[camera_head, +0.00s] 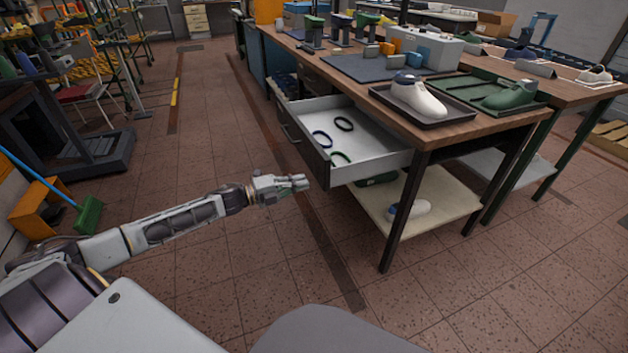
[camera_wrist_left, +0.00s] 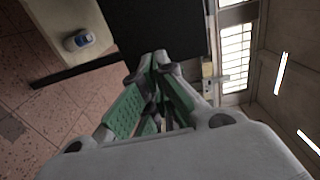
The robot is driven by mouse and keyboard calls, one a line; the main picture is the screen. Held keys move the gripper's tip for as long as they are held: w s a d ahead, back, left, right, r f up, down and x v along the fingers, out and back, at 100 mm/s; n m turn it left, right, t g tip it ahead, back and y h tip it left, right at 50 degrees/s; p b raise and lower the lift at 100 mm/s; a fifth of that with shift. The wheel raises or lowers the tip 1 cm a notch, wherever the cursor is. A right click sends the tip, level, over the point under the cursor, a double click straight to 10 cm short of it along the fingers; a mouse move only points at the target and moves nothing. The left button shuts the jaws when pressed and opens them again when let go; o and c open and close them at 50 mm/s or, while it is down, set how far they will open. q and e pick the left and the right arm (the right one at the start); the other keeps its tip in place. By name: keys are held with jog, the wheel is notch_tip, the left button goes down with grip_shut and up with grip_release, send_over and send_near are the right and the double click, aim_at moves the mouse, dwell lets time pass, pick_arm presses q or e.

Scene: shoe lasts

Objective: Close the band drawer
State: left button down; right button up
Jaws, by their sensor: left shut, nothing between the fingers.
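The band drawer (camera_head: 365,150) is pulled out from the workbench, with a dark front panel (camera_head: 305,148) and a pale inside. My right gripper is out of view.
The wooden workbench (camera_head: 460,122) carries a black tray (camera_head: 455,111) with a white shoe last (camera_head: 420,98) and a green tray (camera_head: 525,106) with a green last (camera_head: 512,94). A lower shelf (camera_head: 440,210) holds a white-and-blue last (camera_head: 410,209). The floor left of the drawer is clear.

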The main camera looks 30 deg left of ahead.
aim_at(322, 176)
pick_arm(q)
jog(key=shift+b+x, duration=0.35)
jog(key=shift+x, duration=0.8)
jog(key=shift+w+d, duration=0.4)
jog(key=shift+w, duration=0.1)
jog(key=shift+w+d+b, duration=0.4)
jog(key=shift+w+d, duration=0.05)
jog(key=shift+w, duration=0.05)
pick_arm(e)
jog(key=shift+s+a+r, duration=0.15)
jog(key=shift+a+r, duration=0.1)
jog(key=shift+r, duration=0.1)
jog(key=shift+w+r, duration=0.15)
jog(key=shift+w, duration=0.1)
pick_arm(q)
jog(key=shift+w+d, duration=0.15)
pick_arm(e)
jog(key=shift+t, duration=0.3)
